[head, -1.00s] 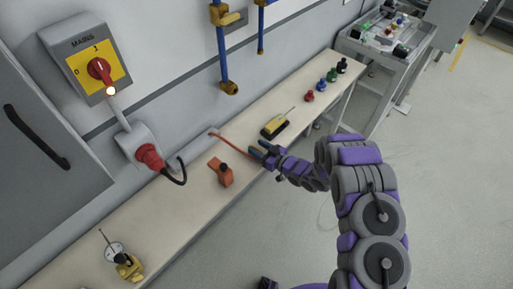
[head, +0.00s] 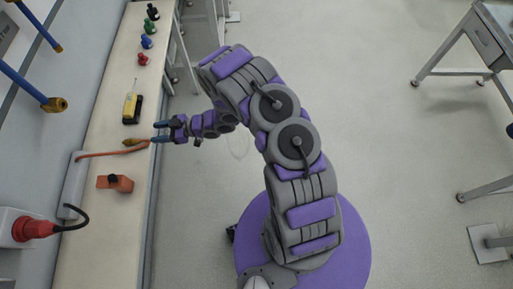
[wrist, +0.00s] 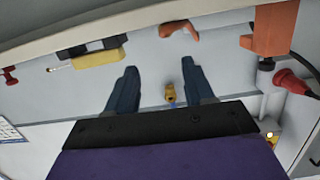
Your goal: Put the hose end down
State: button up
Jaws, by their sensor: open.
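The orange hose (head: 105,154) runs across the pale bench from a grey block by the wall. Its brass-coloured end (head: 133,141) lies at the bench's right edge. My gripper (head: 158,131) is open and empty, just right of the hose end over the edge, with a small gap seeming to separate them. In the wrist view my two blue-grey fingers (wrist: 159,72) stand wide apart, and a curved orange piece of hose (wrist: 181,32) shows beyond their tips, not between them.
Several small coloured fittings (head: 146,41) stand farther up. A red plug (head: 32,229) is on the wall.

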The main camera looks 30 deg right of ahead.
jog(key=w+d+r+m+t+h, duration=0.1)
jog(key=w+d+r+h, duration=0.35)
jog(key=d, duration=0.35)
jog(key=w+d+r+m+t+h, duration=0.25)
jog(key=w+d+h, duration=0.25)
jog(key=d, duration=0.3)
jog(key=s+d+r+m+g+h, duration=0.4)
jog(key=s+d+r+m+h, duration=0.3)
jog(key=s+d+r, duration=0.75)
jog(key=s+a+r+m+g, duration=0.1)
jog(key=s+r+g, duration=0.1)
jog(key=s, duration=0.9)
jog(key=s+a+r+g+y, duration=0.1)
jog(key=s+a+r+g, duration=0.1)
jog(key=s, duration=0.9)
jog(key=s+a+r+m+g, duration=0.1)
jog(key=s+r, duration=0.4)
jog(key=s, duration=0.6)
jog(key=shift+s+a+m+g+y, duration=0.3)
jog(key=shift+a+g, duration=0.45)
jog(key=shift+g, duration=0.5)
jog(key=shift+w+f, duration=0.1)
